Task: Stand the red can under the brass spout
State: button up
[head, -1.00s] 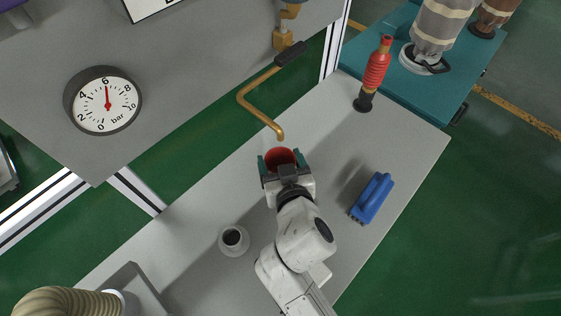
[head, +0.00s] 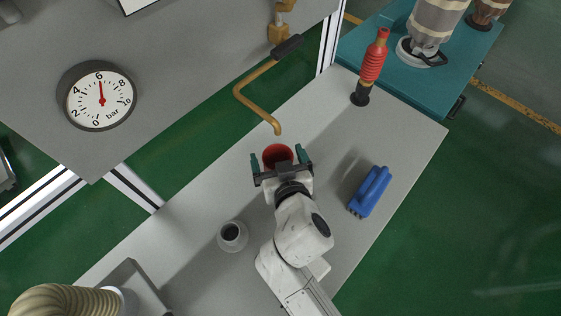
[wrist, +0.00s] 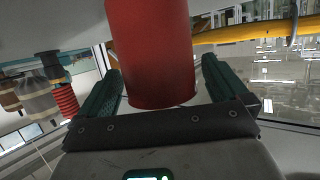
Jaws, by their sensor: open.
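The red can (head: 277,154) stands on the grey bench, seen from above with its open top showing. It also fills the middle of the wrist view (wrist: 150,50). My gripper (head: 281,163) is open, with one green finger on each side of the can and a gap at both sides. In the wrist view, the fingers (wrist: 168,90) stand apart from the can. The brass spout (head: 258,90) bends down from the wall, and its tip appears just above the can's far edge in the head view. The height between them I cannot tell.
A blue brush (head: 370,191) lies to the right of my arm. A red and black bottle-like object (head: 373,68) stands at the bench's far end. A small grey-white pot (head: 232,236) stands to the left. A gauge (head: 99,97) is on the grey panel.

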jog(key=v, duration=1.2)
jog(key=shift+r+b, duration=0.2)
jog(key=shift+b, duration=0.25)
jog(key=shift+c, duration=0.5)
